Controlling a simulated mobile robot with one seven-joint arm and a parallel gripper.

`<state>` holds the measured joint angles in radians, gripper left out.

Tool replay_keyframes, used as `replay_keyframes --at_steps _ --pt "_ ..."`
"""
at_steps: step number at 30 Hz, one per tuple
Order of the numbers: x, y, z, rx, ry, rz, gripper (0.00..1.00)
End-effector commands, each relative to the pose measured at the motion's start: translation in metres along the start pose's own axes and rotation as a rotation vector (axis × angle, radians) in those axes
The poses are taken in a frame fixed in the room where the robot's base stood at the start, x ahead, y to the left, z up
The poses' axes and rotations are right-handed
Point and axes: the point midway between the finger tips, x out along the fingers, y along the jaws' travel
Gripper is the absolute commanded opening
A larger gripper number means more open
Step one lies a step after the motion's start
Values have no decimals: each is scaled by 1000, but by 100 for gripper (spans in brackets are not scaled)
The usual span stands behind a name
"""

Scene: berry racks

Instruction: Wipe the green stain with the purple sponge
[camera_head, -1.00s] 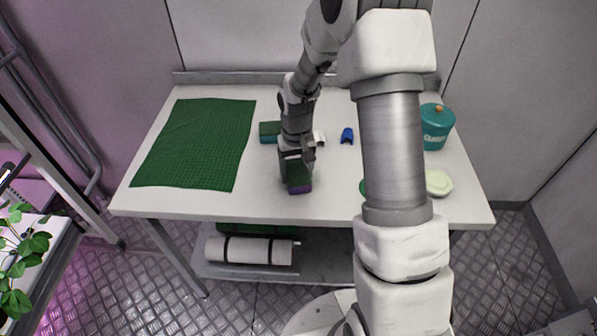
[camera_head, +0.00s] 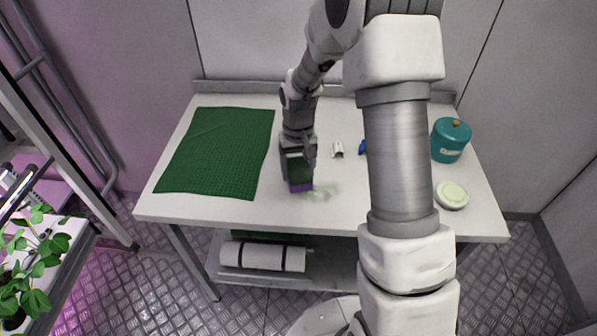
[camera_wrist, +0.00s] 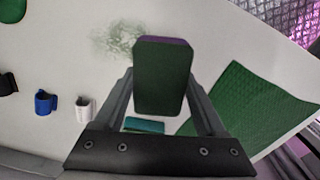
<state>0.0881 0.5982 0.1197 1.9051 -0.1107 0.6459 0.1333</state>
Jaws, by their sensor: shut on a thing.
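The sponge (camera_head: 300,186) has a purple lower layer and a dark green upper layer. My gripper (camera_head: 297,168) is shut on it and holds it at the white table, near the front edge; I cannot tell whether it touches the tabletop. In the wrist view the sponge (camera_wrist: 162,78) sits between my gripper's fingers (camera_wrist: 161,92), with a strip of purple at its far edge. The pale green stain (camera_head: 320,191) is a faint smear just right of the sponge. It also shows in the wrist view (camera_wrist: 118,40), left of the sponge's far end.
A green mat (camera_head: 218,152) covers the table's left part. A teal block (camera_wrist: 145,125) lies behind the sponge. A white holder (camera_head: 337,150) and a blue one (camera_wrist: 45,102) stand nearby. A teal pot (camera_head: 450,139) and a pale round dish (camera_head: 452,195) stand at the right.

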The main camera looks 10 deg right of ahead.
Motion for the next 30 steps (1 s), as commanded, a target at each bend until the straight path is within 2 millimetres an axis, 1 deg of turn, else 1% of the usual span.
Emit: replay_keyframes --at_steps 1,10,14,30 --pt "-8 0 -1 0 1 0 21" --pt "-33 0 -2 -1 2 1 21" --pt "-35 0 -2 -1 1 1 21" --pt "-32 0 -3 -1 1 2 21"
